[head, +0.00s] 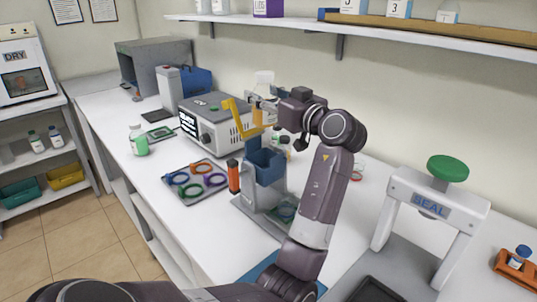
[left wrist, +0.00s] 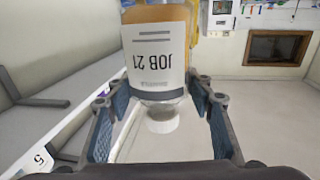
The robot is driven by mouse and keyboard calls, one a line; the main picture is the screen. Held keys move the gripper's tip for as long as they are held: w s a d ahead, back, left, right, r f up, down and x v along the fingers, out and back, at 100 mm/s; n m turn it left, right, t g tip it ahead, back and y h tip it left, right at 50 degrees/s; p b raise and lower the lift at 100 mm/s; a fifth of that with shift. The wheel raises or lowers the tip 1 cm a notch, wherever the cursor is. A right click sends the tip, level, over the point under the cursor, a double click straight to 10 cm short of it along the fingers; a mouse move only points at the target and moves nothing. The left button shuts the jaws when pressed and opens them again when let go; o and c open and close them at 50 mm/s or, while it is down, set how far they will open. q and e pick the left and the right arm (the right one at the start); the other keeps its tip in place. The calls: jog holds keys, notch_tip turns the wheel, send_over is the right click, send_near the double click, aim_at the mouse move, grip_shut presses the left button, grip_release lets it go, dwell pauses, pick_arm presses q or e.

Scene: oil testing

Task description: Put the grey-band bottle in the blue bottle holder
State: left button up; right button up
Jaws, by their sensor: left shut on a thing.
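The grey-band bottle (left wrist: 158,48) has amber contents, a white label reading "JOB 21" and a dark grey band. It looks upside down in the left wrist view, with its pale cap towards the camera's lower side. My left gripper (head: 262,98) is shut on it, with a finger on each side. In the head view the bottle (head: 264,78) is partly hidden by the gripper. The blue bottle holder (head: 265,163) is an open-topped cup on a grey stand, below the gripper and apart from the bottle. My right gripper is out of view.
A yellow bracket (head: 238,119) rises beside the gripper, in front of a grey instrument (head: 198,122). A seal press (head: 430,205) stands at right. A shelf (head: 370,38) runs above.

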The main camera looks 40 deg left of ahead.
aim_at(264, 120)
pick_arm(q)
notch_tip(264, 120, down, 7)
jog(key=shift+s+r+p, duration=0.1)
jog(key=shift+s+p, duration=0.05)
jog(key=shift+p, duration=0.45)
notch_tip(264, 120, down, 5)
jog(key=shift+f+p, duration=0.2)
jog(key=shift+p, duration=0.25)
notch_tip(264, 120, down, 3)
jog(key=shift+f+p, duration=0.15)
jog(key=shift+p, duration=0.15)
jog(key=shift+f, duration=0.1)
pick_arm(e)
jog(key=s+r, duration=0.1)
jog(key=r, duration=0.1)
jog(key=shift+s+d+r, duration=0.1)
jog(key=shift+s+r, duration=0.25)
pick_arm(q)
jog(key=o, duration=1.4)
jog(key=shift+f, duration=0.1)
jog(key=shift+o, duration=0.7)
